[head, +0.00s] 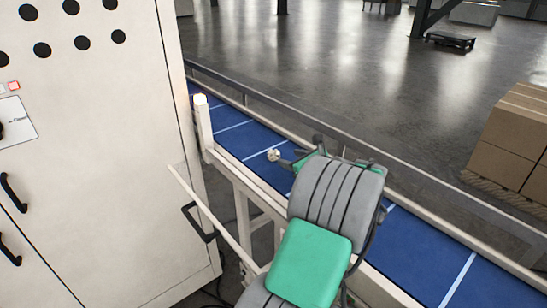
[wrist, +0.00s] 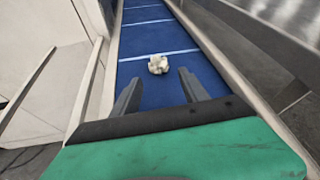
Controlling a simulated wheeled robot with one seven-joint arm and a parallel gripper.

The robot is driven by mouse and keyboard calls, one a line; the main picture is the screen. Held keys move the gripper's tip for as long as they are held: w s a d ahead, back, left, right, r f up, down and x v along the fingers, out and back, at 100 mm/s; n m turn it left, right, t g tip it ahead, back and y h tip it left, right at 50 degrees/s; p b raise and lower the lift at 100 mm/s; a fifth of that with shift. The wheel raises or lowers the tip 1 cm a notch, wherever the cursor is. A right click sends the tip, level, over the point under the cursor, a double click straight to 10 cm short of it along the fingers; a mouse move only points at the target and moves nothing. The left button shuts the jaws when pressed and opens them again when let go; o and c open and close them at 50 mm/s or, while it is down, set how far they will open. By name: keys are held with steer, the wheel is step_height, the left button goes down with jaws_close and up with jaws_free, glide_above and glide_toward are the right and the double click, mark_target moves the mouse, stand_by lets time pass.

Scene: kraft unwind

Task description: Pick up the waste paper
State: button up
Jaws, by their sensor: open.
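The waste paper is a small crumpled whitish ball (head: 273,155) on the blue conveyor belt, just left of my gripper in the head view. In the wrist view the waste paper (wrist: 158,64) lies on the belt just past the fingertips, near the middle between them and close to a white cross line. My gripper (wrist: 160,82) is open with nothing between its two dark fingers. In the head view my grey and green arm hides most of the gripper and part of the belt.
The blue belt (head: 233,130) runs between pale side rails, with a metal guard rail (head: 430,190) on its far side. A tall white cabinet (head: 90,130) stands at the left. Cardboard boxes (head: 510,140) sit on a pallet at the right. The belt around the paper is clear.

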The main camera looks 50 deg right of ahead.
mark_target(276, 154)
steer(key=p+x, duration=0.1)
steer(key=x, duration=0.9)
steer(key=shift+c, duration=0.2)
steer(key=c, duration=1)
steer(key=shift+r, duration=0.1)
steer(key=shift+c, duration=0.2)
steer(key=shift+r, duration=0.25)
step_height(276, 154, up, 2)
steer(key=shift+r+b, duration=0.1)
steer(key=shift+b, duration=0.4)
steer(key=s+a+r, duration=0.1)
steer(key=r, duration=0.1)
steer(key=a+r+b, duration=0.1)
steer(key=a+r, duration=0.1)
steer(key=s+a+r, duration=0.1)
steer(key=a+r, duration=0.1)
steer(key=shift+s+r, duration=0.35)
steer(key=shift+r, duration=0.05)
steer(key=s+a+r, duration=0.1)
steer(key=a, duration=0.1)
steer(key=s+a+r+b, duration=0.1)
steer(key=a, duration=0.2)
steer(key=s+a+r, duration=0.1)
steer(key=a, duration=0.1)
steer(key=shift+s+a+r+b, duration=0.2)
steer(key=shift+s+a+b, duration=0.1)
steer(key=shift+s+b, duration=0.1)
